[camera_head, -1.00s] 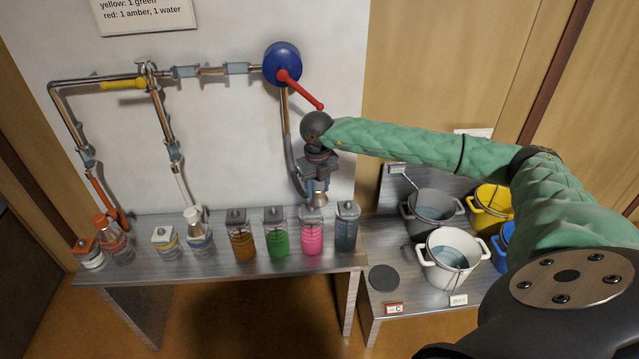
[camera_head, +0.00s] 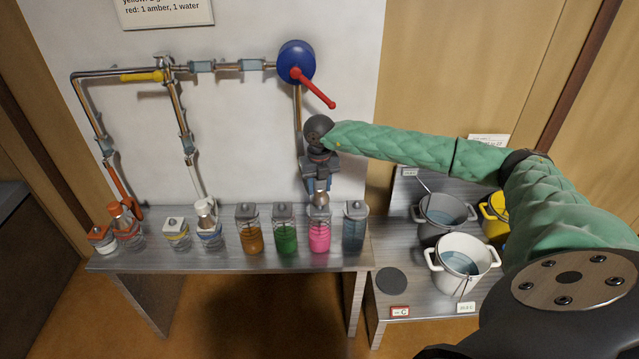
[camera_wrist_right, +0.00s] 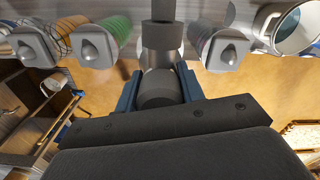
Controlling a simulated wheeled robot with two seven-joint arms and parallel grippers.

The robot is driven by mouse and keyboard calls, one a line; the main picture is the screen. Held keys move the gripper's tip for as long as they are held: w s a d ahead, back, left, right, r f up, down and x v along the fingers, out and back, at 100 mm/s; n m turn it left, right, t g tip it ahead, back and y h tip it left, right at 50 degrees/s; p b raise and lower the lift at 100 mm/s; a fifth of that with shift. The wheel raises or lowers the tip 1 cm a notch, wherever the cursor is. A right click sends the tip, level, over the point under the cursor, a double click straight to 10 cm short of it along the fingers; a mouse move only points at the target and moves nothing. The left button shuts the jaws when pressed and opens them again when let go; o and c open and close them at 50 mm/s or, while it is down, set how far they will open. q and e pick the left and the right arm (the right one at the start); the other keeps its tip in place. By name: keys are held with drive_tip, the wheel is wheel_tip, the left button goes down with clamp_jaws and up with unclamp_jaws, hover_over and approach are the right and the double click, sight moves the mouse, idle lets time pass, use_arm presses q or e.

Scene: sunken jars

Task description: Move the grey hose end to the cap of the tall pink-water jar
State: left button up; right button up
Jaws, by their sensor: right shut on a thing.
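My right gripper (camera_head: 318,185) is shut on the metallic grey hose end (camera_head: 321,198), which points down. The hose end also shows between the fingers of my right gripper (camera_wrist_right: 160,80) in the right wrist view, as a grey cylinder (camera_wrist_right: 160,38). The tall pink-water jar (camera_head: 319,238) stands on the bench directly below it in the head view. The hose end overlaps the jar's cap there, so I cannot tell whether they touch. In the right wrist view the hose end and gripper hide most of this jar. My left gripper is not in view.
Close beside the pink jar stand a green jar (camera_head: 285,238) and a blue-grey jar (camera_head: 354,235); an amber jar (camera_head: 249,238) is further left. A blue valve (camera_head: 297,62) with a red lever is above. White (camera_head: 463,279) and grey pots stand at the right.

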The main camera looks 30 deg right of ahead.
sight(319, 193)
drive_tip(key=shift+w+f, duration=0.1)
drive_tip(key=shift+f, duration=0.5)
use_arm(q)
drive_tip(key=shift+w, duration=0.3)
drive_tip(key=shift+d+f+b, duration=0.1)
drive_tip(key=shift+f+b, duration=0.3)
use_arm(e)
drive_tip(key=shift+f, duration=0.15)
